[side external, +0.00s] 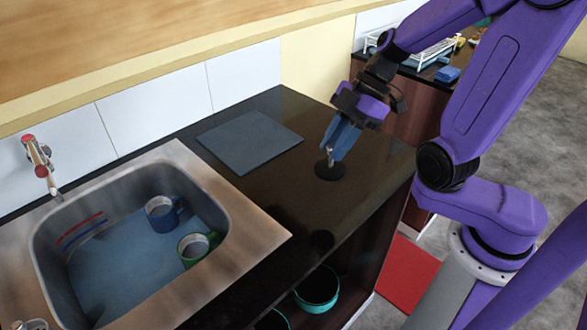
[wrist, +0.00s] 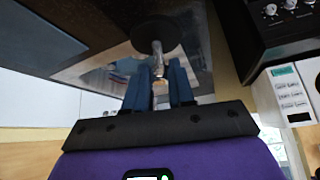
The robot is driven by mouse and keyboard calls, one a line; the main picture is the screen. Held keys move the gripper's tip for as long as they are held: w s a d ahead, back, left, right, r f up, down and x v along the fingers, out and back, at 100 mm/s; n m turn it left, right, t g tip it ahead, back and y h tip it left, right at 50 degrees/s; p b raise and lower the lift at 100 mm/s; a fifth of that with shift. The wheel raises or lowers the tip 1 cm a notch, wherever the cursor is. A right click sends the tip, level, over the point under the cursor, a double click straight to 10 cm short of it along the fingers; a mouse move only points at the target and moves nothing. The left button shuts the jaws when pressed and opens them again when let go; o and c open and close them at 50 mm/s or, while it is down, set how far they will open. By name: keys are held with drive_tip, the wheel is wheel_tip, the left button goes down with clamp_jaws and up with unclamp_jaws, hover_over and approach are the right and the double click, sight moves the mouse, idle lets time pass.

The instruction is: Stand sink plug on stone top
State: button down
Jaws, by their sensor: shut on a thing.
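The sink plug (side external: 330,171) is a dark round disc with a shiny metal stem. It is upright, disc down, at or just above the black stone top (side external: 290,205); I cannot tell whether it touches. My gripper (side external: 331,152) points down over it, with blue fingers shut on the stem. In the wrist view the plug's disc (wrist: 157,35) lies beyond the fingertips, and the stem runs back between the two fingers of my gripper (wrist: 160,75).
A grey square slab (side external: 249,141) lies on the stone top left of the plug. The metal sink (side external: 205,180) at left holds a blue mug (side external: 162,214) and a green mug (side external: 194,249). A red-handled tap (side external: 38,155) stands behind it. The stone around the plug is clear.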

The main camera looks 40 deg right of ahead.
drive_tip(key=shift+w+a+f, duration=0.4)
drive_tip(key=shift+w+f, duration=1.15)
drive_tip(key=shift+f, duration=0.3)
drive_tip(key=shift+w+a+f, duration=0.4)
drive_tip(key=shift+w+f, duration=1.1)
drive_tip(key=shift+f, duration=0.3)
drive_tip(key=shift+w+a+f, duration=0.4)
drive_tip(key=shift+w+f, duration=1.15)
drive_tip(key=shift+f, duration=0.3)
drive_tip(key=shift+f, duration=0.2)
drive_tip(key=c, duration=1)
unclamp_jaws()
drive_tip(key=shift+o, duration=0.2)
drive_tip(key=shift+r, duration=0.1)
